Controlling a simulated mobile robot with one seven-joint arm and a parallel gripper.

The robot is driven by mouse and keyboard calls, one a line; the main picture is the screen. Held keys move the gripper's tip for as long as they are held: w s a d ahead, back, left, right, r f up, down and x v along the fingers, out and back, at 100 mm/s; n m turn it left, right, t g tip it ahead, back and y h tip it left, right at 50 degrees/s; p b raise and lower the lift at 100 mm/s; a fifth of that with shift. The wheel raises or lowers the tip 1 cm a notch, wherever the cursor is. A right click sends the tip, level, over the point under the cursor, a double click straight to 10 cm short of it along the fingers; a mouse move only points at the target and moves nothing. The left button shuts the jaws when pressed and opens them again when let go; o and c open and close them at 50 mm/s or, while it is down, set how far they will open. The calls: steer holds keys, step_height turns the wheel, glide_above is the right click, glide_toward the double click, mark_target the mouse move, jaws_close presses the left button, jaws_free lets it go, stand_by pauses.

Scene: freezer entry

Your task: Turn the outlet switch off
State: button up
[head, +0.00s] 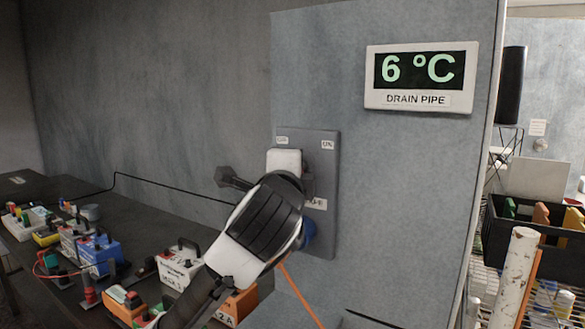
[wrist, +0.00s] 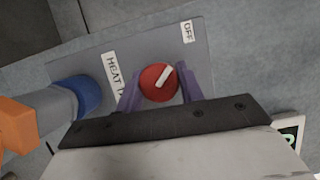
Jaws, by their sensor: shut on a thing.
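The outlet switch is a red round knob (wrist: 158,83) with a white pointer mark, on a grey panel (wrist: 212,75). The mark slants up and right in the wrist view, roughly toward the OFF label (wrist: 187,31). My gripper (wrist: 160,88) is shut on the knob, with one purple finger on each side. In the head view the panel (head: 323,180) is on a grey wall, with OFF at its upper left and ON at its upper right. The knob is hidden there behind my arm. A blue plug (head: 308,233) sits low on the panel; it also shows in the wrist view (wrist: 88,96).
A display (head: 421,76) above right reads 6 °C, DRAIN PIPE. A dark bench (head: 40,187) at left holds several boxes and battery-like units. An orange cable (head: 300,296) hangs below the panel. A rack with a black crate (head: 535,228) stands at right.

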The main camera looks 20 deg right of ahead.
stand_by(0.4)
steer(key=o, duration=1)
steer(key=b+v, duration=0.3)
steer(key=v, duration=1)
steer(key=shift+s+a+r+b, duration=0.15)
steer(key=shift+s+a+b, duration=0.1)
steer(key=shift+s+b, duration=0.1)
